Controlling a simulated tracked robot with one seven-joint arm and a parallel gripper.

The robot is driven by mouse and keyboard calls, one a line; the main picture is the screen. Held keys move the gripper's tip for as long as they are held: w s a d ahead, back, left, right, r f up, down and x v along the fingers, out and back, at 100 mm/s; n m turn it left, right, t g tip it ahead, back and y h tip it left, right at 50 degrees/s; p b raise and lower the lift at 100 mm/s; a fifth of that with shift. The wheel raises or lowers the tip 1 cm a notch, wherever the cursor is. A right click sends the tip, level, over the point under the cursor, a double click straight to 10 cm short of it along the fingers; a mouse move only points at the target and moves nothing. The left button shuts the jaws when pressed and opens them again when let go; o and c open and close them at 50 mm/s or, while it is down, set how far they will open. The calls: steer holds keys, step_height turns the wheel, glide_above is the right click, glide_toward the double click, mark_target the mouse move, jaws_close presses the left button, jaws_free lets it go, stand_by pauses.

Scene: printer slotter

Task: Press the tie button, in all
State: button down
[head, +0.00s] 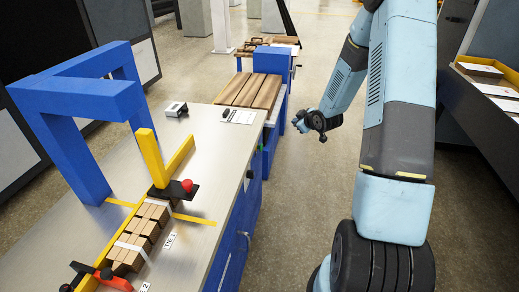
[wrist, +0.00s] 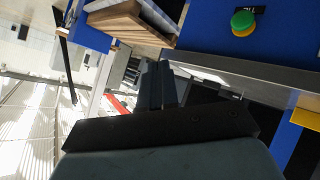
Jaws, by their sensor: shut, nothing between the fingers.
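A green button (wrist: 243,20) with a yellow collar sits on a blue panel at the upper right of the wrist view. In the head view my gripper (head: 321,133) hangs over open floor, right of the blue bench side. I cannot make out the green button clearly in the head view.
A metal bench (head: 195,150) with a blue arch (head: 75,100), wooden blocks (head: 142,236) and a red knob (head: 187,185) stands at left. A blue stand with wooden boards (head: 250,91) is beyond it. A dark shelf (head: 480,95) is at right. Floor between is free.

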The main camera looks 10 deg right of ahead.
mark_target(261, 147)
step_height(261, 147, down, 16)
steer(key=s+a+n+t+y, duration=0.1)
steer(key=t+y, duration=0.1)
steer(key=y, duration=0.1)
steer(key=shift+s+a+r, duration=0.15)
steer(key=shift+a+r, duration=0.1)
steer(key=shift+a, duration=0.05)
steer(key=w+a, duration=0.3)
steer(key=a, duration=0.5)
steer(key=shift+w, duration=0.2)
stand_by(1.4)
steer(key=shift+a+r, duration=0.15)
steer(key=shift+a, duration=0.3)
stand_by(0.4)
